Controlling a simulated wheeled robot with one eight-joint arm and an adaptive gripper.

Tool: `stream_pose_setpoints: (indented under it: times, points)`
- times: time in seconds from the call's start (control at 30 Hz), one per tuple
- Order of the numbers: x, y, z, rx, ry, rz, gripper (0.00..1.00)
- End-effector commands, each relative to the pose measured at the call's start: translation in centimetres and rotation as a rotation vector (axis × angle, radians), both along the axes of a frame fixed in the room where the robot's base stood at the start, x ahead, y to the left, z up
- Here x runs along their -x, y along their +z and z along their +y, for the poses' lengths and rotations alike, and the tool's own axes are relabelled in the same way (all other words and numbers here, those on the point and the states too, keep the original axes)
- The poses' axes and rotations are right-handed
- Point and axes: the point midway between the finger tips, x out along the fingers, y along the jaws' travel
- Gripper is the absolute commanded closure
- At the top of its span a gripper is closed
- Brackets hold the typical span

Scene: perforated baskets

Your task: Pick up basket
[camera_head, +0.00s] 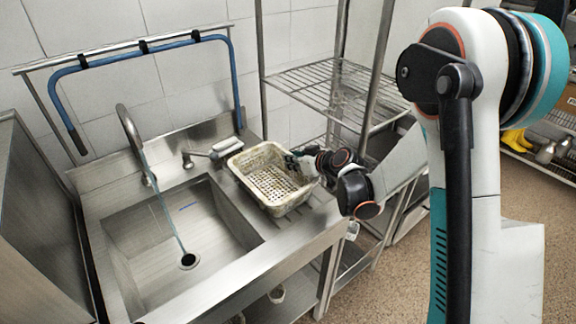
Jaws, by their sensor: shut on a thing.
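A cream-white perforated basket (247,163) sits on the steel counter to the right of the sink. Its open top faces up and holes show in its floor. My gripper (293,160) comes in from the right and is shut on the basket's right rim. The fingertips are small and partly hidden by the rim. I cannot tell whether the basket's underside is clear of the counter.
The steel sink (205,231) with its tap (130,130) lies left of the basket. A wire shelf rack (325,88) stands behind on the right. A second faucet (212,153) is close to the basket's left. Tiled wall (190,75) closes the back.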

Motion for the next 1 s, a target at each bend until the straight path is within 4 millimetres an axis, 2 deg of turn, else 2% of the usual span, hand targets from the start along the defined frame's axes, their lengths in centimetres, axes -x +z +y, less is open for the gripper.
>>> stream_pose_setpoints:
  times: [0.17,0.27,0.5,0.7,0.83,1.0]
  points:
    - [0.0,2.3,0.0,0.002,0.000,0.000,1.00]
    - [0.0,4.4,0.0,0.001,0.000,-0.001,1.00]
    - [0.0,11.0,0.0,0.000,0.000,0.000,1.00]
    - [0.0,15.7,0.0,0.000,0.000,0.000,1.00]
    - [0.0,17.7,0.0,0.000,0.000,0.000,1.00]
    - [0.0,19.2,0.0,0.000,0.000,0.000,1.00]
